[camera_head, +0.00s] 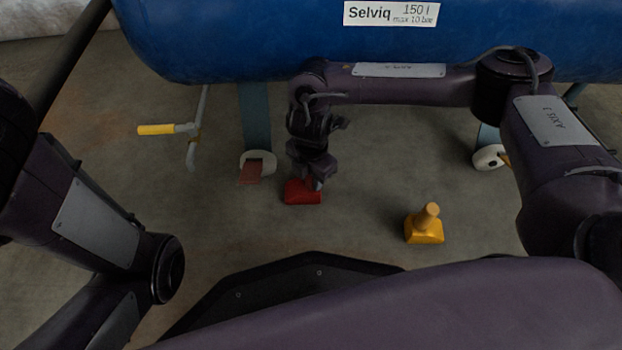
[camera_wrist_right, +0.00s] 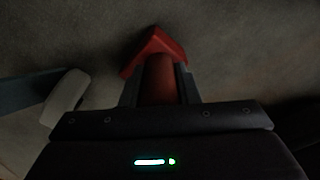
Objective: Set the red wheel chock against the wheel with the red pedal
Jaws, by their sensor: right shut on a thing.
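The red wheel chock (camera_head: 301,192) is near the floor in the middle of the head view. My right gripper (camera_head: 318,182) is shut on it from above; in the right wrist view the red chock (camera_wrist_right: 158,48) shows between the fingers, with its handle in the grip. I cannot tell whether it touches the floor. The wheel with the red pedal (camera_head: 251,172) is just left of the chock, with a gap between them. The white wheel (camera_head: 266,158) also shows in the right wrist view (camera_wrist_right: 66,97). My left arm enters at the left; its gripper is out of view.
A blue tank (camera_head: 250,40) on legs spans the back, above the wheels. A yellow chock (camera_head: 424,228) stands on the floor at right. Another white wheel (camera_head: 487,158) is behind it. A yellow-handled bar (camera_head: 157,130) is left of the pedal wheel. Floor between the chocks is clear.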

